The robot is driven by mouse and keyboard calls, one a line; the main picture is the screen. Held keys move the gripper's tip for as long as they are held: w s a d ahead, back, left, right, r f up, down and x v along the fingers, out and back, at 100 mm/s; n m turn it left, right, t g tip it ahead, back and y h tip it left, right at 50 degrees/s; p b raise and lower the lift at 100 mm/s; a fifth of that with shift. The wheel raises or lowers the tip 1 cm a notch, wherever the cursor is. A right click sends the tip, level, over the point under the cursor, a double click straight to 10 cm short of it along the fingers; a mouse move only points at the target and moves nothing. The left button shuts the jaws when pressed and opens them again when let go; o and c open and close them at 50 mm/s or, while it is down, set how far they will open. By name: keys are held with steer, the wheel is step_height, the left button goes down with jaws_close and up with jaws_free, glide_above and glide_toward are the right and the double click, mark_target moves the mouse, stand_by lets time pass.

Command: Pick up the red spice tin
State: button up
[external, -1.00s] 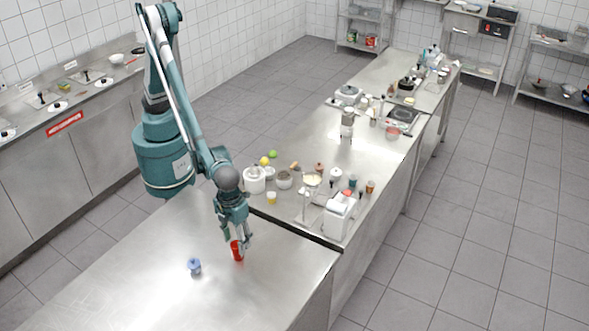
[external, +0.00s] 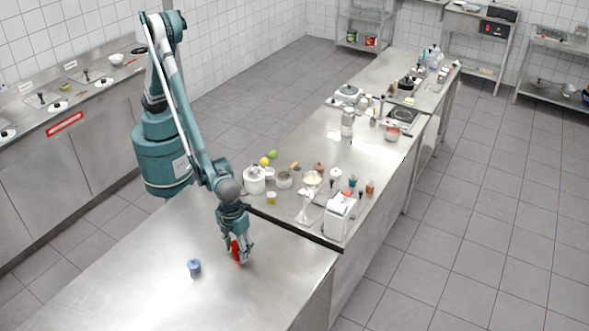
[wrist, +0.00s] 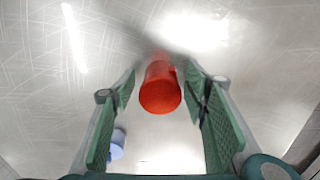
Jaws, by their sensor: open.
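The red spice tin (external: 236,248) stands on the near steel counter in the external view, partly hidden by my gripper. In the wrist view the red tin (wrist: 160,92) is seen from above, between my two green-padded fingers. My gripper (wrist: 160,105) is open, with a finger on each side of the tin and visible gaps between tin and pads. In the external view my gripper (external: 242,255) is down around the tin, close to the counter.
A small blue container (external: 194,267) stands on the counter left of the tin; it also shows beside the left finger in the wrist view (wrist: 117,145). The near counter (external: 120,290) is otherwise clear. A second counter behind holds a white pot (external: 254,180), a white appliance (external: 338,217) and several small items.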

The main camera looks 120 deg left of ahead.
mark_target(236, 244)
steer(key=shift+c, duration=0.3)
steer(key=c, duration=0.9)
steer(key=shift+r, duration=0.2)
steer(key=shift+r+b, duration=0.3)
steer(key=shift+r, duration=4.55)
